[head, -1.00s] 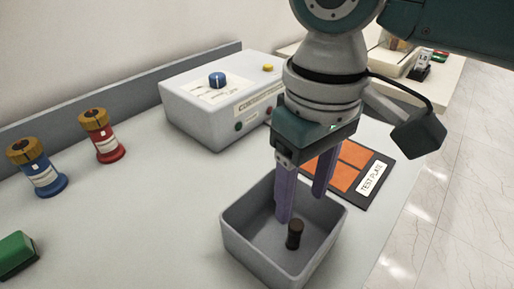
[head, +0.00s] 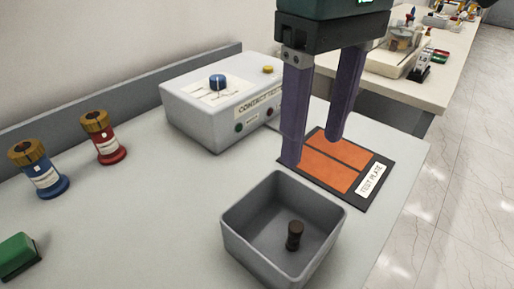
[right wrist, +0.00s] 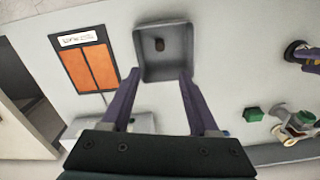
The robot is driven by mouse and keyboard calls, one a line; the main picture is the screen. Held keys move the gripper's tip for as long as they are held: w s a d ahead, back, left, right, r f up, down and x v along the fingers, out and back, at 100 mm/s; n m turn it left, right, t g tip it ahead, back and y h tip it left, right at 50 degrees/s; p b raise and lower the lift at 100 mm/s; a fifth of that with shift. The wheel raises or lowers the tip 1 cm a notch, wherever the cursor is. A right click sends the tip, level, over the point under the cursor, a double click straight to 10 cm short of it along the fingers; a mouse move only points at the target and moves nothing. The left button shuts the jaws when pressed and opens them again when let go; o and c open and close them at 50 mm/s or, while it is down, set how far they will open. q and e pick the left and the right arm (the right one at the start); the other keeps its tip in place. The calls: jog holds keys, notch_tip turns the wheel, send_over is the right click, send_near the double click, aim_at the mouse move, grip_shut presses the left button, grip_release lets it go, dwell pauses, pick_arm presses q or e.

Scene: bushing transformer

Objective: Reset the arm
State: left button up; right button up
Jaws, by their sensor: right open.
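My right gripper (head: 314,152) is open and empty, raised above the table behind the grey bin, with its two purple fingers apart. It also shows in the right wrist view (right wrist: 158,80). The grey open bin (head: 236,232) stands at the table's front and shows in the right wrist view (right wrist: 140,62). A small dark cylinder (head: 294,236) stands upright inside the bin, apart from the fingers.
An orange test plate (head: 335,160) lies behind the bin. A white tester box (head: 205,110) with a blue knob stands at the back. Blue (head: 38,170) and red (head: 102,138) bushings and a green block (head: 17,256) are at left. A second table (head: 420,90) is at the back right.

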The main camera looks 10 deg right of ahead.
jog(key=s+a+f+t+y+p, duration=0.1)
jog(key=s+a+f+y, duration=0.3)
jog(key=s+a+f, duration=0.25)
jog(key=s+d+f+m+t+h+p, duration=0.1)
jog(key=s+d+m+h, duration=0.1)
jog(key=s+d, duration=0.4)
jog(key=s+d+f+m+t+h, duration=0.1)
jog(key=s+d+f+t, duration=0.15)
jog(key=d, duration=0.55)
notch_tip(320, 180, up, 39)
jog(key=s+p, duration=0.1)
jog(key=p, duration=3.7)
jog(key=shift+s+d+g+h, duration=0.15)
jog(key=shift+d+g+h, duration=0.15)
jog(key=shift+g+h, duration=0.15)
jog(key=shift+f, duration=0.1)
